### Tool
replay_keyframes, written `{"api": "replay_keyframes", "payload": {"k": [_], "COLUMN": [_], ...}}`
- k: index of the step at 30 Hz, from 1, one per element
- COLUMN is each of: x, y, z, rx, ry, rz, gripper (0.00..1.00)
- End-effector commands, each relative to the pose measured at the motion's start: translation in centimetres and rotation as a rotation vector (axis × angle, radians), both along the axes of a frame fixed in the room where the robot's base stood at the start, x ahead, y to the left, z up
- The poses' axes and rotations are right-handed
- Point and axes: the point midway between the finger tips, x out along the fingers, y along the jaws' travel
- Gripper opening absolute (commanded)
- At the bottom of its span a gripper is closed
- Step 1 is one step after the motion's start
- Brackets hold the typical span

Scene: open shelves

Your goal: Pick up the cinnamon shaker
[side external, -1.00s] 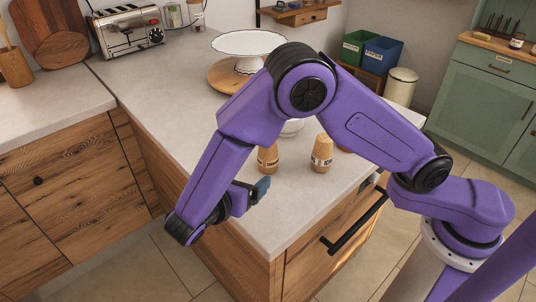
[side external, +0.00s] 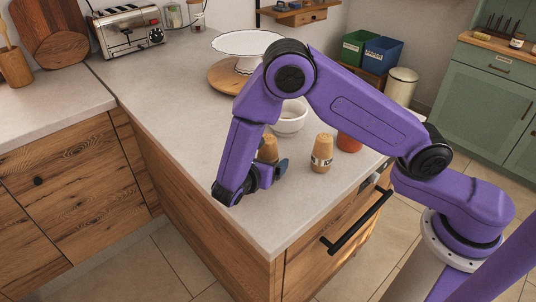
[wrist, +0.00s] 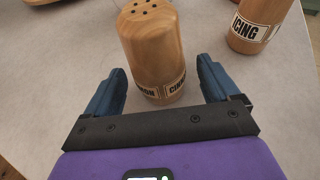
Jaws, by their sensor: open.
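The cinnamon shaker (wrist: 154,50) is a wooden shaker with holes in its top and a label band; it stands upright on the counter. In the wrist view it sits between and just ahead of the blue fingers of my gripper (wrist: 162,92), which are open, with a gap on each side. In the side view the shaker (side external: 268,148) shows partly, behind my gripper (side external: 275,174). The lower part of the shaker is hidden there. I cannot tell whether a finger touches it.
A similar shaker labelled icing (wrist: 258,25) stands to the right, also in the side view (side external: 321,153). Behind are a white bowl (side external: 290,119), an orange-red pot (side external: 349,142) and a cake stand (side external: 247,45). The counter (side external: 182,110) is clear on the left.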

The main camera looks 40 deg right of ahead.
Motion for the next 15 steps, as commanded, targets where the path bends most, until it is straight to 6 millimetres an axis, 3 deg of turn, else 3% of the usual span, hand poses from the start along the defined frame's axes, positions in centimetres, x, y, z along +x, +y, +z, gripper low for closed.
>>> {"api": "replay_keyframes", "payload": {"k": [5, 13, 15], "x": [0.7, 0.8, 0.8], "y": [-1.5, -1.7, -1.7], "z": [-0.6, -0.7, -0.7], "rx": [0.000, 0.001, 0.001], "ry": [-0.001, -0.001, -0.001], "rz": [-0.001, 0.001, 0.001], "gripper": [0.88, 0.88, 0.66]}}
